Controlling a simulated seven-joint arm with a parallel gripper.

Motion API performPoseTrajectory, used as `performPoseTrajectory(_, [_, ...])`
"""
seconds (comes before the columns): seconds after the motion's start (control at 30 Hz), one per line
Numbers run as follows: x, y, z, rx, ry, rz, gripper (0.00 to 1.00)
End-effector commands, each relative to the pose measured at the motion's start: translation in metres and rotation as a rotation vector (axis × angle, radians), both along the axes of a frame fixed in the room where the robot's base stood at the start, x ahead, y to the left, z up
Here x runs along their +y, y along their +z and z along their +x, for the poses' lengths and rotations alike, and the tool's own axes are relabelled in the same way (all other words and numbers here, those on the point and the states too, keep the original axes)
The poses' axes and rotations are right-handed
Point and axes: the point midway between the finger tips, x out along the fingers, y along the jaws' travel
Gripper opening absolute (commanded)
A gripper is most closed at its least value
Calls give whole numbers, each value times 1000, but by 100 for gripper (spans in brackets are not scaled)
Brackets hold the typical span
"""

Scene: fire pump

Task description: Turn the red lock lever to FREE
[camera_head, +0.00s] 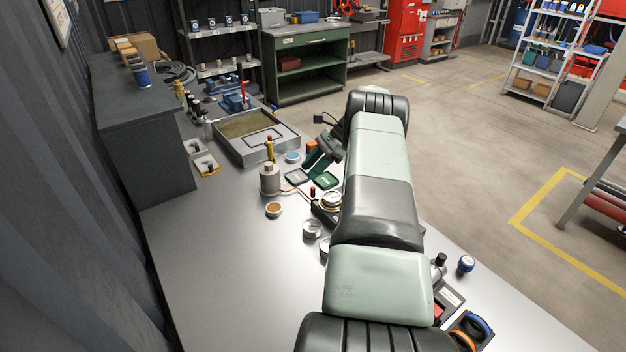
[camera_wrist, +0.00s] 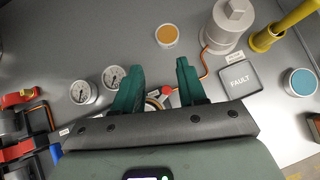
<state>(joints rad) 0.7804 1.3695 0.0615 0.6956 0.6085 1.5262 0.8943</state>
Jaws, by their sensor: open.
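No lock lever with a readable FREE mark shows, and I cannot tell which red part it is. A small red knob (camera_head: 312,191) stands by a dark device on the bench; in the wrist view a red knob (camera_wrist: 168,90) appears between my fingers, with its base hidden. A tall red handle (camera_head: 242,90) rises from a blue device at the bench's far end. My gripper (camera_wrist: 160,66) is open, with two green fingers and nothing held. In the head view my gripper (camera_head: 318,158) is over the bench, partly hidden by my arm.
Two gauges (camera_wrist: 84,91) lie left of my fingers. A metal tray (camera_head: 262,152) is farther back. The bench's near left is bare.

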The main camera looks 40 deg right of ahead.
Motion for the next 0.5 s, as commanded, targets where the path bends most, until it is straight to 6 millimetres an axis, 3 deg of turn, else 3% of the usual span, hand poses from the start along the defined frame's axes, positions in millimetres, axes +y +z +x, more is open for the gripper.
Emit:
performPoseTrajectory(0.17, [0, 16, 0, 0, 0, 0, 41])
performPoseTrajectory(0.43, [0, 18, 0, 1, 0, 0, 41])
performPoseTrajectory(0.5, [0, 18, 0, -1, 1, 0, 33])
